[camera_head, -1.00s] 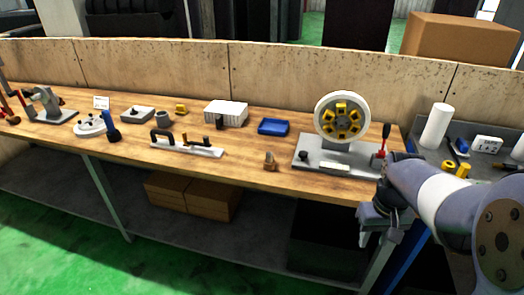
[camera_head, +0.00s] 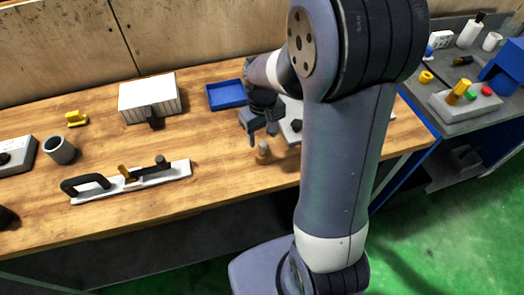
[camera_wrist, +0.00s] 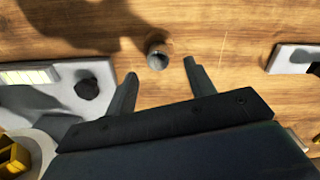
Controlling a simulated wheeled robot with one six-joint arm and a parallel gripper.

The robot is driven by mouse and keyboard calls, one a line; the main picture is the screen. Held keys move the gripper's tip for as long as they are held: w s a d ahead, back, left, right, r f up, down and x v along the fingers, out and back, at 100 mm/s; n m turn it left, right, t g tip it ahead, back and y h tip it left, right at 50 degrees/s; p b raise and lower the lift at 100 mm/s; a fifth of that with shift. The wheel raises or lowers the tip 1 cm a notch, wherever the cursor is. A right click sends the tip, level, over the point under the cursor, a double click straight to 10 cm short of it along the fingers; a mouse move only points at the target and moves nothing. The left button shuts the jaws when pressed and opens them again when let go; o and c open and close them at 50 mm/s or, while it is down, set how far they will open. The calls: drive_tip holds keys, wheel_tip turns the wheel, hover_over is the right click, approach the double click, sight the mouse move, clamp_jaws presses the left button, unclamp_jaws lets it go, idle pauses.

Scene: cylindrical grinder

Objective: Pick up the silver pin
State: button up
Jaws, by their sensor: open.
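A small upright pin (camera_head: 263,153) stands on the wooden bench near its front edge, with a brownish tint in the head view.
The grinder's grey base (camera_wrist: 62,90) is close on one side. A blue tray (camera_head: 226,95) lies behind my gripper. A white base with a black handle (camera_head: 90,184) and a ribbed white block (camera_head: 150,98) stand to the left. Bare wood surrounds the pin.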

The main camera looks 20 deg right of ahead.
sight(263, 144)
drive_tip(key=shift+d+f+p, duration=0.1)
drive_tip(key=shift+f+p, duration=0.3)
drive_tip(key=shift+f, duration=2)
drive_tip(key=shift+s, duration=0.1)
drive_tip(key=c, duration=1.1)
